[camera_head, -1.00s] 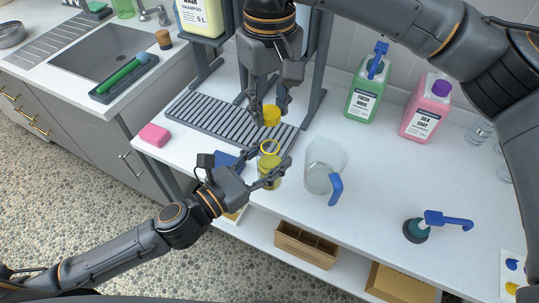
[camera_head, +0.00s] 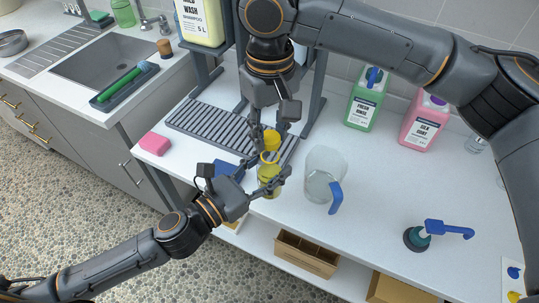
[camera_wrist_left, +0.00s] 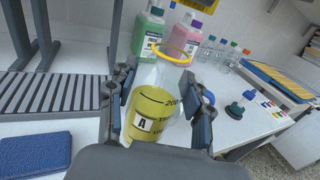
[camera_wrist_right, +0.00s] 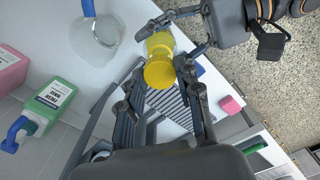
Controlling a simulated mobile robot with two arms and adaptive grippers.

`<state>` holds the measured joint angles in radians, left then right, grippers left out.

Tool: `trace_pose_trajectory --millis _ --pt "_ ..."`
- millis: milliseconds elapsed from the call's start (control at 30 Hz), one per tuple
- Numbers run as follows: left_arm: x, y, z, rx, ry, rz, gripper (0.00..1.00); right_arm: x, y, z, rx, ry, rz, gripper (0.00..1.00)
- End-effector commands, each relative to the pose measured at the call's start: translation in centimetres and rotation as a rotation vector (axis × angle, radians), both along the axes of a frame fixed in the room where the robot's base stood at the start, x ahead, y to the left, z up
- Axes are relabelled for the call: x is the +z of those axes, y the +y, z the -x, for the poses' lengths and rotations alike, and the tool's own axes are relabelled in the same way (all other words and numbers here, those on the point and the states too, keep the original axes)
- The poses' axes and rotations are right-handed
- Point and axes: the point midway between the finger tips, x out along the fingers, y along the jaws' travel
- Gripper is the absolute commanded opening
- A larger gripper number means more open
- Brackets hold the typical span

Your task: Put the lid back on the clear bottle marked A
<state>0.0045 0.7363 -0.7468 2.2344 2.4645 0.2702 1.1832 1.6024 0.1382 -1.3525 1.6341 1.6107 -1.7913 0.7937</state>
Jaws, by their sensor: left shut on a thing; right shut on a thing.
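The clear bottle marked A (camera_wrist_left: 143,124) holds yellow liquid and has a yellow ring at its open mouth. It also shows in the head view (camera_head: 268,178). My left gripper (camera_head: 267,180) is shut around its body, with a finger on each side in the left wrist view. My right gripper (camera_head: 271,134) is shut on the yellow lid (camera_head: 271,141) and holds it just above the bottle's mouth. The lid shows at the top of the left wrist view (camera_wrist_left: 205,8), apart from the ring. In the right wrist view the lid (camera_wrist_right: 159,73) partly hides the bottle.
A clear jug (camera_head: 322,172) with a blue handle stands close right of the bottle. A slatted rack (camera_head: 200,122) lies behind left, and a blue cloth-like block (camera_head: 227,169) lies by my left gripper. Green (camera_head: 362,106) and pink (camera_head: 422,125) jugs stand at the back.

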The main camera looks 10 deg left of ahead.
Motion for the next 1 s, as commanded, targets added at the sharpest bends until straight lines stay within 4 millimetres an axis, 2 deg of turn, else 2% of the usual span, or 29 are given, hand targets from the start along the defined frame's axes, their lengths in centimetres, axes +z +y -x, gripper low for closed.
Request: trace_pose_trajectory --millis 367,733,1000 --pt "0.1 0.0 0.0 0.0 -0.001 0.001 0.0 0.0 0.0 0.0 0.0 0.0 0.0 0.24" --pt "0.1 0.0 0.0 0.0 -0.001 0.001 0.0 -1.8 0.0 0.0 0.0 0.001 0.001 0.24" --pt "0.1 0.0 0.0 0.0 -0.001 0.001 0.0 -1.9 0.0 0.0 0.0 0.0 0.0 0.24"
